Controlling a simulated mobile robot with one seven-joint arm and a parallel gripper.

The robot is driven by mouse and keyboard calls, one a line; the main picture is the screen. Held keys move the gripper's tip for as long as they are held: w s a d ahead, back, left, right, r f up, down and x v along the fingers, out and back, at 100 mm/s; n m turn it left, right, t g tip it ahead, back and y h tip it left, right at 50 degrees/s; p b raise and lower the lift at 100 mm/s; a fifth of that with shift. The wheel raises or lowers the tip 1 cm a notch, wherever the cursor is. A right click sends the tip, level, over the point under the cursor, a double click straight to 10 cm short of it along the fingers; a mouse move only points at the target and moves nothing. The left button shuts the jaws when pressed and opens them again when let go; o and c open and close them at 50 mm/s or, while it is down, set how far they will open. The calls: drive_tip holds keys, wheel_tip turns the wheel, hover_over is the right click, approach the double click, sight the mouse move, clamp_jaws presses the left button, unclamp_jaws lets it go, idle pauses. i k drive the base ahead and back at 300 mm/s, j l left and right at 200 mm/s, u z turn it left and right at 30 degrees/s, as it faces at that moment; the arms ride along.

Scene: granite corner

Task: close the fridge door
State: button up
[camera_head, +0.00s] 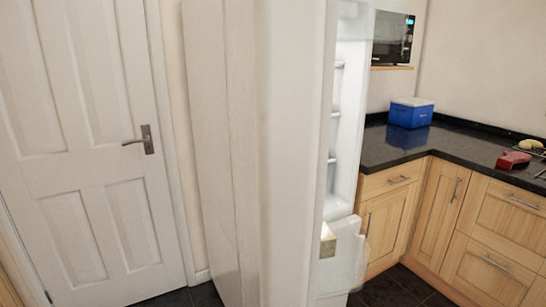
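The white fridge door (292,150) stands open in the middle of the view, close to the camera. Its inner side with moulded shelf ledges (337,110) faces right. A pale bin or drawer (345,262) shows low at its right, with a small yellowish item (328,241) beside it. An off-white tall panel (215,150) stands directly left of the door; I cannot tell if it is the fridge's side. The door's handle and most of the fridge interior are hidden. My gripper is not in view.
A closed white room door (85,130) with a metal handle is at left. At right, wooden cabinets (435,210) carry a black worktop (400,150) with a blue box (410,112) and a red item (513,160). A microwave (392,38) sits on a shelf. Dark floor (390,290) shows at lower right.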

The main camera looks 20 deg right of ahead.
sight(281, 53)
drive_tip(key=j+z, duration=0.65)
drive_tip(key=k+j+u, duration=0.35)
drive_tip(key=k+j, duration=0.15)
drive_tip(key=k, duration=0.15)
